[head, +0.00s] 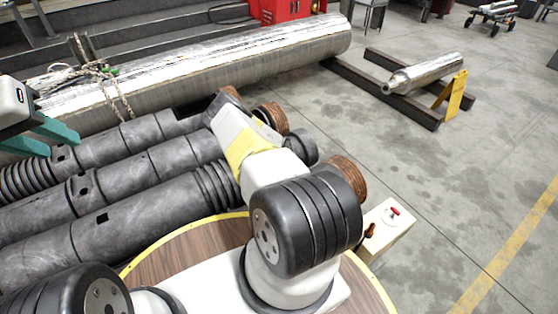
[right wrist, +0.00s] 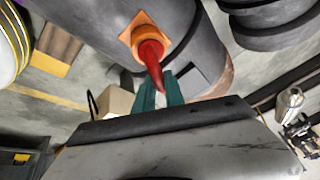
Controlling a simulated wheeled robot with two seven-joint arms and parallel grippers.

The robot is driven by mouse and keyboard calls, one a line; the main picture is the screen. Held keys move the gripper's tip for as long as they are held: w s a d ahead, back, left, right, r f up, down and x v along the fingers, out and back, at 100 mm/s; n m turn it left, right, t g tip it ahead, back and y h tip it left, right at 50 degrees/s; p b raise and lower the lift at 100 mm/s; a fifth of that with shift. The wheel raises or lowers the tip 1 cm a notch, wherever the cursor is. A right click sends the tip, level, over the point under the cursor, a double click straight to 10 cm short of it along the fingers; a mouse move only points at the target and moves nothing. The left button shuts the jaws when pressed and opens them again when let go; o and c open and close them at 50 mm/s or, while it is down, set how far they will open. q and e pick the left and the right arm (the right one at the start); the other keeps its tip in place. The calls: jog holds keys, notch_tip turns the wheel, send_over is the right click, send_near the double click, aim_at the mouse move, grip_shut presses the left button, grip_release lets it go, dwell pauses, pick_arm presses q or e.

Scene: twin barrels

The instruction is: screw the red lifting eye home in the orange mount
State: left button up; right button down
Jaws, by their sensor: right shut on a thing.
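In the right wrist view the red lifting eye (right wrist: 150,52) stands in the orange mount (right wrist: 126,36) on the side of a dark grey cylinder. Its red end tapers down between the teal fingers of my right gripper (right wrist: 160,93), which is shut on it. How deep its thread sits in the mount is hidden. In the head view my right arm covers the right gripper, the eye and the mount. My left gripper (head: 42,137) is at the left edge of the head view, its teal fingers apart and empty, above the dark barrels.
Several dark grey barrels (head: 130,225) lie side by side at the left. A long silver cylinder (head: 200,72) lies behind them. A pale box with a red part (head: 386,232) stands right of my arm. The concrete floor at the right is mostly clear.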

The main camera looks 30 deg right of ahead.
jog(key=shift+s+a+f+m+g, duration=0.1)
jog(key=shift+m+g, duration=0.1)
jog(key=shift+m, duration=0.4)
jog(key=shift+a+m+g, duration=0.1)
jog(key=shift+m+g, duration=0.1)
jog(key=shift+m, duration=0.4)
jog(key=c, duration=1.3)
grip_release()
jog(key=shift+r, duration=3.55)
jog(key=shift+d, duration=0.1)
